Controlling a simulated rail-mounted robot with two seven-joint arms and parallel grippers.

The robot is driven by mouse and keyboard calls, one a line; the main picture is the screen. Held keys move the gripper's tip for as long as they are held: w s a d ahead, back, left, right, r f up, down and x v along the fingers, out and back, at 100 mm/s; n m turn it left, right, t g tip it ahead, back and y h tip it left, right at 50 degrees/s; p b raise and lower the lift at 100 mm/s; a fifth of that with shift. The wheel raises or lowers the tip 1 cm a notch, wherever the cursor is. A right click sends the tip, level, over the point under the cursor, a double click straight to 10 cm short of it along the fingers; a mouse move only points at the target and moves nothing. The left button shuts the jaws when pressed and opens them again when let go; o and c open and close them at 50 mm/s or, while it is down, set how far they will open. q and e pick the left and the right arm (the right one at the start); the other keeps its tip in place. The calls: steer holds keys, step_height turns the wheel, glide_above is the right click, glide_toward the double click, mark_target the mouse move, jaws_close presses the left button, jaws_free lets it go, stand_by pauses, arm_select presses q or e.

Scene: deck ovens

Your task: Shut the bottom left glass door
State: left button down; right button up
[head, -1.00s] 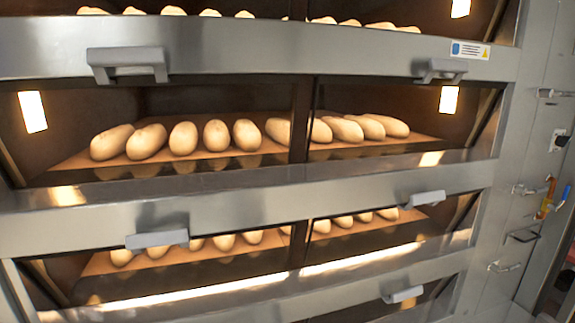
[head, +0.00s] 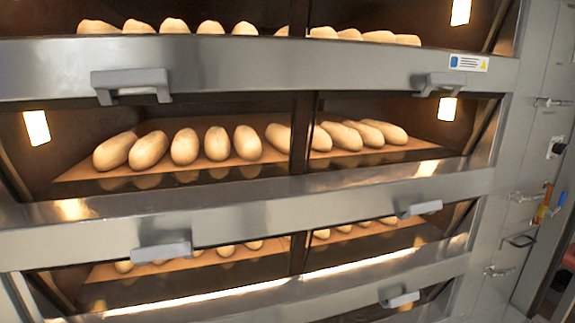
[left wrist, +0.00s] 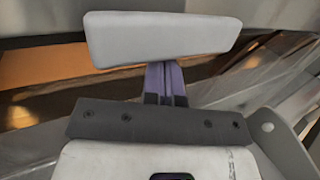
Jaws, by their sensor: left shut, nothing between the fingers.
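In the head view, a deck oven has stacked glass doors with grey handles. The lowest left handle in view (head: 161,253) sits above a glass opening (head: 190,280) cut by the lower picture edge. Any left handle below that is out of the picture, and I cannot tell how far the bottom left door stands open. In the left wrist view, my left gripper (left wrist: 164,78) is shut and empty, its purple fingers pointing at a pale grey door handle (left wrist: 163,38). The handle hides the fingertips, so I cannot tell whether they touch it. My right gripper is not in view.
Higher decks hold several pale loaves (head: 185,145) behind glass. More handles stick out at upper left (head: 131,85), upper right (head: 437,83), middle right (head: 420,208) and lower right (head: 400,299). A side panel (head: 530,150) with valves stands at the right.

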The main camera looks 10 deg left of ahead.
arm_select(q)
steer(key=s+f+b, duration=0.1)
steer(key=s+f, duration=0.1)
steer(key=s, duration=0.5)
steer(key=shift+d+b, duration=0.3)
stand_by(0.3)
stand_by(0.6)
